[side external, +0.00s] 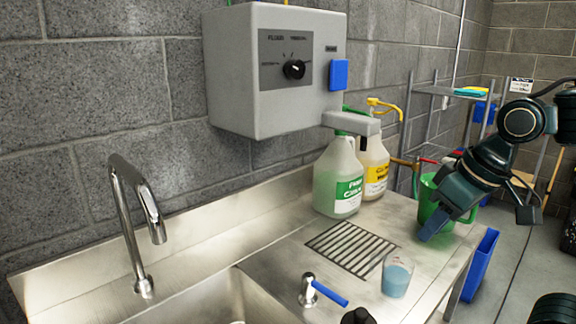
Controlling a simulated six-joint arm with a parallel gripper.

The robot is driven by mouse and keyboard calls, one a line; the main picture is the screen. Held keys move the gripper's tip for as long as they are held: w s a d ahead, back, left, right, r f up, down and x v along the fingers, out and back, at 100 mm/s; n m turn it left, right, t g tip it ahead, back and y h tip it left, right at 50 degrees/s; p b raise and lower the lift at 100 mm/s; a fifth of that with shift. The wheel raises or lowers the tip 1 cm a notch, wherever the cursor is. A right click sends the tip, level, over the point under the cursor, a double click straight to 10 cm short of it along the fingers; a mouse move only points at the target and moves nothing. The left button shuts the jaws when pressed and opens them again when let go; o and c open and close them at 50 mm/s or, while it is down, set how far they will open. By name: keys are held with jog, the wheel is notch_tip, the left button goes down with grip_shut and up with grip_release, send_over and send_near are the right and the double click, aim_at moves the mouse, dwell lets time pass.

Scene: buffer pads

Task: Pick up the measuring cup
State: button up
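A small clear cup (397,277) with blue liquid, which looks like the measuring cup, stands upright on the steel counter near its front right edge. My gripper (481,219) is above the right end of the counter, up and to the right of the cup and apart from it. Its two fingers are spread wide, one with a blue tip at left and one dark at right, and nothing shows held between them. A green jug (426,199) with a handle stands behind the left finger, which partly hides it.
A drain grate (352,247) lies left of the cup. A green-label bottle (338,180) and a yellow-label pump bottle (372,170) stand at the wall under a grey dispenser box (270,100). A blue-handled valve (322,291), sink and faucet (135,210) are at left.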

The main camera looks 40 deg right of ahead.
jog(key=w+d+f+m+g, duration=0.1)
jog(key=w+d+m+g, duration=0.15)
jog(key=w, duration=0.35)
jog(key=m+g+y, duration=0.2)
jog(key=m+g, duration=0.1)
jog(key=m, duration=0.2)
send_over(372, 264)
jog(key=a, duration=0.2)
notch_tip(372, 264, down, 9)
jog(key=shift+w+d+f+m+g+y, duration=0.3)
jog(key=shift+d+f, duration=0.45)
jog(key=shift+f, duration=0.95)
jog(key=shift+w+d+f+m+g+y, duration=0.25)
jog(key=shift+d+f+m, duration=0.4)
jog(key=shift+f, duration=1.1)
jog(key=shift+w+d+f+m+g+y, duration=0.1)
jog(key=shift+d+f+m+g+y, duration=0.25)
jog(key=shift+d+f, duration=0.9)
jog(key=shift+a+f, duration=0.45)
jog(key=shift+f, duration=0.1)
jog(key=shift+x, duration=2.55)
jog(key=shift+a+r, duration=0.1)
jog(key=shift+a, duration=0.05)
grip_shut()
